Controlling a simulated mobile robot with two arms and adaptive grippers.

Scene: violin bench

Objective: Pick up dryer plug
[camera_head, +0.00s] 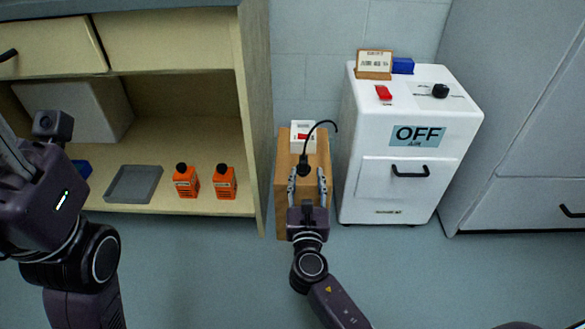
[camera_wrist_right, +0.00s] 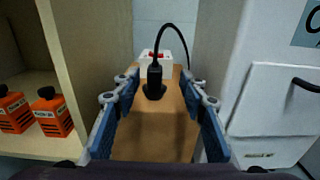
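The black dryer plug (camera_head: 304,167) with its curved black cord stands upright on a narrow wooden stand (camera_head: 284,190) between the shelf and the white dryer. It also shows in the right wrist view (camera_wrist_right: 154,80). My right gripper (camera_head: 307,174) is open over the stand. In the right wrist view its two blue-padded fingers (camera_wrist_right: 163,88) are wide apart, with the plug ahead between their tips and touching neither. My left gripper is at the left edge in the head view, and its fingers are cut off or hidden. The white dryer (camera_head: 376,190) shows an OFF sign.
A white box with a red mark (camera_head: 310,125) sits behind the plug. The shelf side panel (camera_head: 256,120) and dryer wall closely flank the stand. Two orange bottles (camera_head: 186,181) and a grey tray (camera_head: 134,184) are on the shelf. The floor in front is clear.

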